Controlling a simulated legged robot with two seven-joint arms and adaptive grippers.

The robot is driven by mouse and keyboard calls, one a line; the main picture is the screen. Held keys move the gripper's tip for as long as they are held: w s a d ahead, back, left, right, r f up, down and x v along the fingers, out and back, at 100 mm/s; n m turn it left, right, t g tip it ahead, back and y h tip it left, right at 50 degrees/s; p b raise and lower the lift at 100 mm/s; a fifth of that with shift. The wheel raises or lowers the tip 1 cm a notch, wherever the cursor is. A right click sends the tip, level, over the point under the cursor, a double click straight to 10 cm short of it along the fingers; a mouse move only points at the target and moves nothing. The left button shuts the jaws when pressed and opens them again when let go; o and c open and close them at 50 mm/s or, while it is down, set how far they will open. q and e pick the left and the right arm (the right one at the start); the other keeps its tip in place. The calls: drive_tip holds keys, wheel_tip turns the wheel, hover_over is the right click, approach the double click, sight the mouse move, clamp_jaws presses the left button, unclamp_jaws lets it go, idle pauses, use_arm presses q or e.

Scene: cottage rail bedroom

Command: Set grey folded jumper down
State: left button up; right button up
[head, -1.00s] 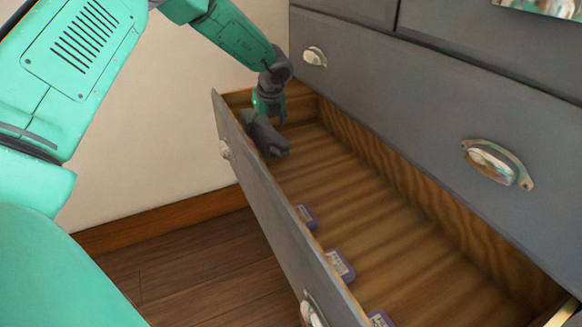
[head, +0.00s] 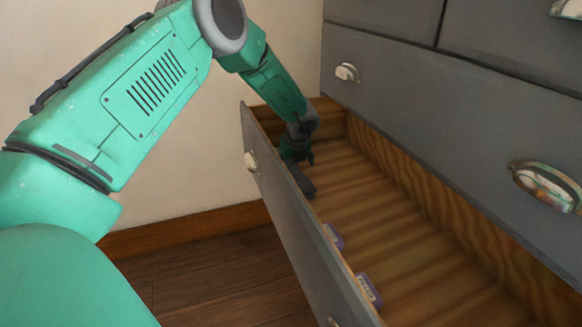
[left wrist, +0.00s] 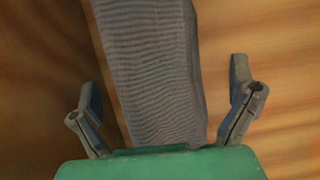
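The grey folded jumper (left wrist: 155,65) fills the middle of the left wrist view as a ribbed grey strip. In the head view it shows as a small dark grey shape (head: 302,181) low in the open drawer (head: 400,230), at its far end near the front panel. My left gripper (left wrist: 163,105) is open, with one finger on each side of the jumper and a gap to the cloth. In the head view, my left gripper (head: 297,158) is down inside the drawer, just above the jumper. My right gripper is not in view.
Purple-and-white blocks (head: 368,290) sit along the drawer's front panel (head: 275,200). The grey dresser face (head: 430,100) rises above the drawer on the right. The drawer floor to the right of the jumper is bare. A white wall stands behind.

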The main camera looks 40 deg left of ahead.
use_arm(q)
drive_tip(key=shift+d+r, duration=0.2)
drive_tip(key=shift+d, duration=0.05)
drive_tip(key=p+v, duration=0.3)
drive_tip(key=v, duration=0.8)
drive_tip(key=shift+d+r, duration=0.3)
drive_tip(key=shift+r, duration=0.15)
drive_tip(key=shift+a+p, duration=0.15)
drive_tip(key=shift+p, duration=0.15)
